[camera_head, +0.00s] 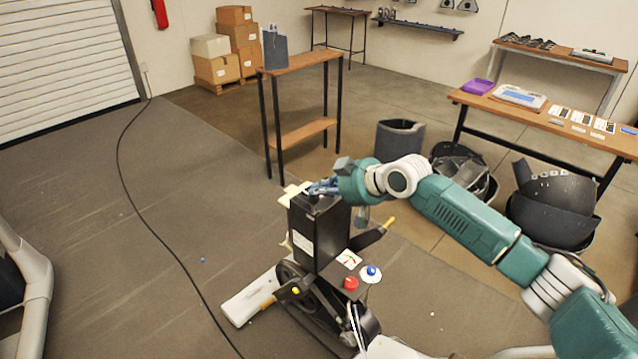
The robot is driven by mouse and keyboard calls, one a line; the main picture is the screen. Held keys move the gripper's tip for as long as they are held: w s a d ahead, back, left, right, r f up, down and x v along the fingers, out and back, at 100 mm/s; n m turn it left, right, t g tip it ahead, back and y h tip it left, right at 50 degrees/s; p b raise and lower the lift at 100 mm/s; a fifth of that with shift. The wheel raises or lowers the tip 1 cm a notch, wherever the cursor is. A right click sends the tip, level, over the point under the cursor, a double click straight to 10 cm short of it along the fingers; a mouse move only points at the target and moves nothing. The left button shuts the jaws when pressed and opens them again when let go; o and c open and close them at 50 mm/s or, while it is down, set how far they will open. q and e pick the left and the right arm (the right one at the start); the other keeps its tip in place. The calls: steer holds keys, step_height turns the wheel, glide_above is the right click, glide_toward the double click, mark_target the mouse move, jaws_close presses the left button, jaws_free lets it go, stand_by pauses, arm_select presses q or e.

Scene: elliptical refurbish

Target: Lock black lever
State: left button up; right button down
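A black upright machine (318,236) stands on the floor in the middle of the camera_head view. A black lever-like arm with a tan tip (370,238) sticks out from its right side. A second lever with a yellow-orange end (277,299) shows low on its left. I cannot tell which one is the task's black lever. My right gripper (318,187) is at the top of the black housing, beside a cream-coloured piece (293,194). Its fingers are small and partly hidden, so their opening and any contact are unclear. My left gripper is not in view.
A red knob (351,283) and a blue knob (371,271) sit on the machine's lower panel. Black bins (552,205) stand at right below a wooden table (560,125). A small table (300,63) stands behind. A cable (150,215) crosses the open floor at left.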

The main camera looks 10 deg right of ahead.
steer(key=shift+f, duration=0.1)
steer(key=v, duration=1.2)
